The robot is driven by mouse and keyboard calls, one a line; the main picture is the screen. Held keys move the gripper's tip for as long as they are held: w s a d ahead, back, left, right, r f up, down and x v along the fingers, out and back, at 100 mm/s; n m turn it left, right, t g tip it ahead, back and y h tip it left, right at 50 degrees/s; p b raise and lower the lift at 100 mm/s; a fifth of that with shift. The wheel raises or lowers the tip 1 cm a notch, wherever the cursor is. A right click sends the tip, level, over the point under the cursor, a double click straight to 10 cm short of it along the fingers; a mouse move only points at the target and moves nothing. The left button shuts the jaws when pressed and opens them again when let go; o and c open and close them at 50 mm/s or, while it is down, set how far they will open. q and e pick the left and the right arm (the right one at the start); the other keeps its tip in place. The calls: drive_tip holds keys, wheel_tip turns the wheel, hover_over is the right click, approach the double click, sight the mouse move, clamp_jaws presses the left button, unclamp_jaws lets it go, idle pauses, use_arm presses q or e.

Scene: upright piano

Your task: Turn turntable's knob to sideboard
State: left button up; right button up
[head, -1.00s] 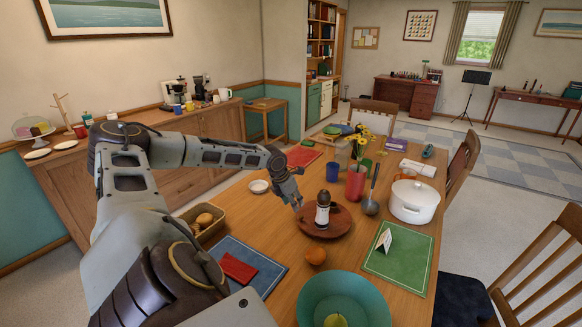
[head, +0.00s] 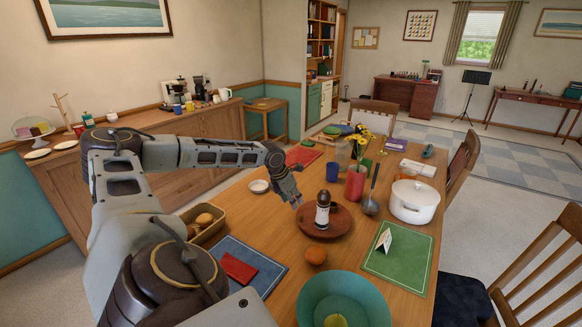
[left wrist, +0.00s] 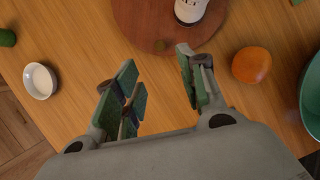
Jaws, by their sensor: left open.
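The turntable (head: 338,226) is a round reddish-brown wooden disc on the dining table. A dark-and-white mill (head: 322,211) stands upright on it. In the left wrist view the turntable (left wrist: 140,18) is at the top, with a small round brown knob (left wrist: 159,46) near its lower edge. My left gripper (head: 297,204) is at the left side of the turntable. In the left wrist view its fingers (left wrist: 157,72) are spread and empty, with the knob ahead of the gap. The sideboard (head: 205,125) stands along the left wall. My right gripper is not in view.
An orange (head: 316,256) and a teal bowl (head: 342,300) are in front of the turntable. A small white dish (head: 259,186) lies to the left.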

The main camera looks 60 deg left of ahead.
use_arm(q)
drive_tip(key=shift+s+d+r, duration=0.1)
drive_tip(key=shift+r, duration=0.15)
idle(0.3)
drive_tip(key=shift+c, duration=0.3)
